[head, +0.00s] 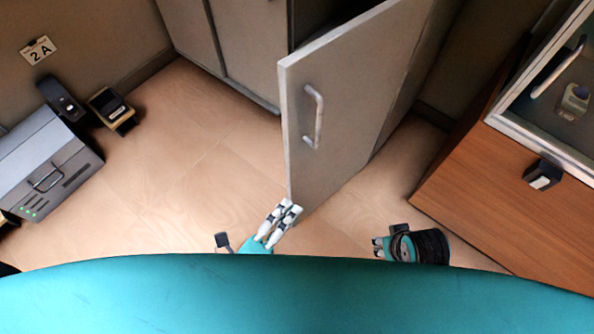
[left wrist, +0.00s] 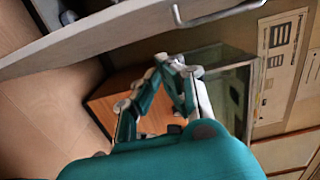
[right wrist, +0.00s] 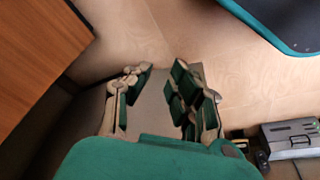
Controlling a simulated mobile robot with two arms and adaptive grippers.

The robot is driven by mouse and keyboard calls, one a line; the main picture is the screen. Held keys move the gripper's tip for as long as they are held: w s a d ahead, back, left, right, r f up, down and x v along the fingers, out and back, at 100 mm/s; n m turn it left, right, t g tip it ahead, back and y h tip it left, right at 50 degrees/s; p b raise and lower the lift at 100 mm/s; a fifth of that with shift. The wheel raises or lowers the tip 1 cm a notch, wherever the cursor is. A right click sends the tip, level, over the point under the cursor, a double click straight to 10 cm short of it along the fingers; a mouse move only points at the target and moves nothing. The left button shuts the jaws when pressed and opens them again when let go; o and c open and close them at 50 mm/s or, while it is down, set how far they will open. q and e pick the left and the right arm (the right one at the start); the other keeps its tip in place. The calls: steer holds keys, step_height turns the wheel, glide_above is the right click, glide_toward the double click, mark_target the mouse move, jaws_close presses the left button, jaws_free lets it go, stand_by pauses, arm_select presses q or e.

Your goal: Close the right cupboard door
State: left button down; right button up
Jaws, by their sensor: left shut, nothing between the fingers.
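The right cupboard door (head: 350,75) is a grey-beige panel with a pale bar handle (head: 314,115). It stands wide open in the head view, swung out from the cupboard toward me, and a dark gap shows behind its top edge. My left gripper (head: 291,208) is shut and empty, close to the door's lower free corner; I cannot tell whether it touches. A grey panel, likely the door, crosses the upper left of the left wrist view (left wrist: 95,40). My right gripper (head: 377,247) is right of the door, over the floor. Its fingers are apart and empty in the right wrist view (right wrist: 163,92).
The closed left cupboard door (head: 250,50) is beside the opening. A wooden cabinet (head: 510,190) with a glass case stands at the right, near my right gripper. A grey toolbox-like case (head: 45,165) and small devices are at the left. The floor (head: 190,150) between is clear.

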arm_select(q)
steer(key=w+d, duration=0.1)
steer(key=w, duration=0.9)
steer(key=shift+d, duration=0.35)
arm_select(e)
steer(key=shift+f, duration=1)
arm_select(q)
steer(key=shift+w, duration=0.1)
